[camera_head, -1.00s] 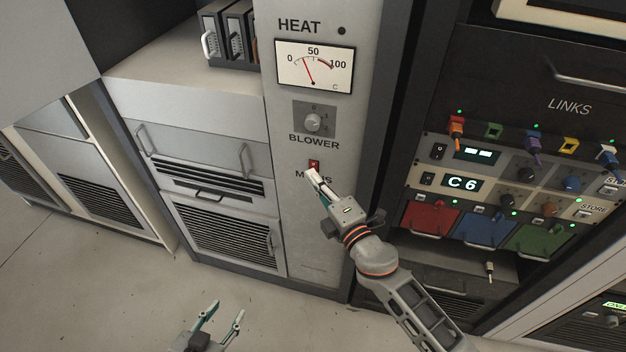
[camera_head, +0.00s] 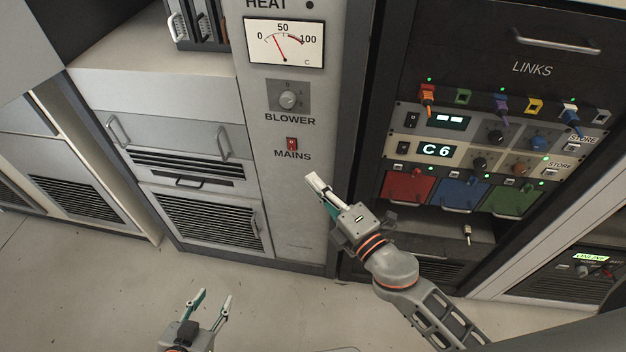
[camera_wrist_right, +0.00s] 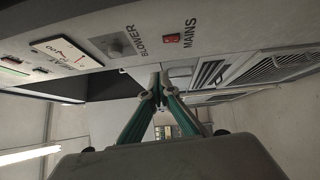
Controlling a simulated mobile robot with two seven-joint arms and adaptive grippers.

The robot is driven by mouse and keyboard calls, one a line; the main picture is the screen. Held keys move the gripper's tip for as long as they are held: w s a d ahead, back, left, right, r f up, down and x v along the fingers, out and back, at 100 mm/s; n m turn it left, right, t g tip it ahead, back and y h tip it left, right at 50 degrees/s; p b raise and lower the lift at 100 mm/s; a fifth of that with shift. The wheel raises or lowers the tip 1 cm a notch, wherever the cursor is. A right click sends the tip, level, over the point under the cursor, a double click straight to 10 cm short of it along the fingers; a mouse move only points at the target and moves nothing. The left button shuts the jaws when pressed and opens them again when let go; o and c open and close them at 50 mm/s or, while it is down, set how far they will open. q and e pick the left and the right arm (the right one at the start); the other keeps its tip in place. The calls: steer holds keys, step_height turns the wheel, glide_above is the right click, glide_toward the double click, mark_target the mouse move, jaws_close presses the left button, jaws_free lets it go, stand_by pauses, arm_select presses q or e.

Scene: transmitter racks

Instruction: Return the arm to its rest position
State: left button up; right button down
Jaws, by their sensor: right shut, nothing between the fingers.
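My right gripper (camera_head: 316,182) is shut and empty in the head view. It is in front of the grey heat panel (camera_head: 295,212), below and to the right of the red MAINS switch (camera_head: 292,144), and apart from the switch. In the right wrist view its fingertips (camera_wrist_right: 157,88) meet, with the MAINS switch (camera_wrist_right: 172,38) above them. My left gripper (camera_head: 214,299) is open and empty at the bottom of the head view, over the floor.
The blower knob (camera_head: 288,99) and heat meter (camera_head: 284,43) are above the switch. The dark LINKS rack (camera_head: 465,50), with coloured plugs and drawers, stands to the right. White cabinets (camera_head: 190,135) are at the left. The floor (camera_head: 90,290) in front is clear.

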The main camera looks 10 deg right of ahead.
stand_by(0.3)
steer(key=s+d+f+m+g+h, duration=0.2)
steer(key=s+d+f+m+g, duration=0.1)
steer(key=s+d+f+m, duration=0.3)
steer(key=s+d+f+m+g+h, duration=0.2)
steer(key=s+d+f+m, duration=0.4)
steer(key=s+f+m, duration=0.4)
step_height(320, 180, down, 6)
steer(key=m+h, duration=0.1)
steer(key=m, duration=0.2)
steer(key=shift+d+m+g+h, duration=0.3)
steer(key=shift+m+g, duration=0.1)
